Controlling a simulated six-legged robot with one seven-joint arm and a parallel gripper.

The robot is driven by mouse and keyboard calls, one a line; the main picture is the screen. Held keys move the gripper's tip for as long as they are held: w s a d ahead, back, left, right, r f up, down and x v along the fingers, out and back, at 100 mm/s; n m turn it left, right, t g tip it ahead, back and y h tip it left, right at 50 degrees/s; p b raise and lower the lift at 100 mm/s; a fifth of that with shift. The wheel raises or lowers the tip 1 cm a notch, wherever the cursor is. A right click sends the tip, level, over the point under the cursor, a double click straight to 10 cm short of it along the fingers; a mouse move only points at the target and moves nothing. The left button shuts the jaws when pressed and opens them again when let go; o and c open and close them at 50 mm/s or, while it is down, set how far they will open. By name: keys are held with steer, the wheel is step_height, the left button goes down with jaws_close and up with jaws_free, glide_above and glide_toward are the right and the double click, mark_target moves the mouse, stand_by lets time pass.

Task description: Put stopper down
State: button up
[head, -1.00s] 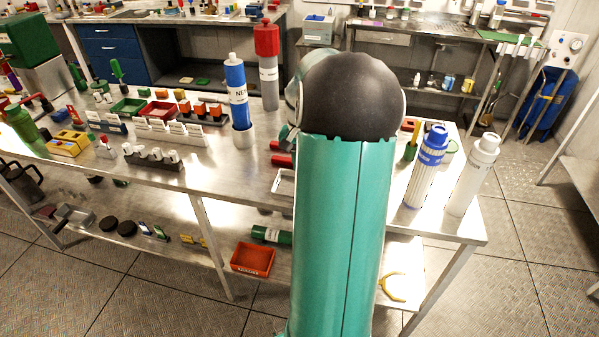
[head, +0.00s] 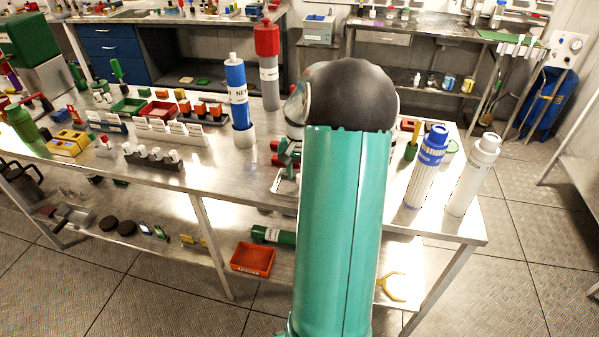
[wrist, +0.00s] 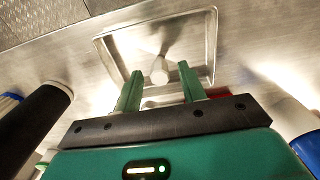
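A small whitish stopper (wrist: 160,72) is in a shallow metal tray (wrist: 205,28) in the wrist view. My gripper (wrist: 160,78) is over the near edge of the tray. Its two green fingers are spread apart, one to each side of the stopper, with a visible gap on both sides. The fingers do not appear to touch the stopper. In the head view my arm hides the stopper and most of the tray; only the tray's left edge (head: 276,184) shows.
A blue cylinder (head: 238,95) and a red-topped grey one (head: 268,70) stand left of my arm. The steel table (head: 225,165) is bare just left of the tray.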

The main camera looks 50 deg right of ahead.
mark_target(299, 176)
step_height(299, 176, up, 12)
steer(key=shift+r, duration=0.2)
stand_by(0.5)
steer(key=w+a+r+n+t+h, duration=0.1)
steer(key=a+r+n, duration=0.2)
steer(key=a, duration=0.8)
steer(key=w+a+r+n+t+h, duration=0.1)
steer(key=w+a+r+n, duration=0.2)
steer(key=a, duration=0.8)
steer(key=s+a+n+t+y, duration=0.1)
steer(key=s+a+n, duration=0.2)
steer(key=s+a, duration=0.3)
steer(key=s+a+n+t+y, duration=0.1)
steer(key=s+a+n, duration=0.3)
steer(key=a, duration=0.9)
steer(key=shift+s+a+f+t, duration=0.25)
steer(key=shift+s+a+t, duration=0.05)
steer(key=shift+s+t, duration=0.55)
steer(key=shift+c, duration=0.4)
steer(key=shift+s, duration=0.15)
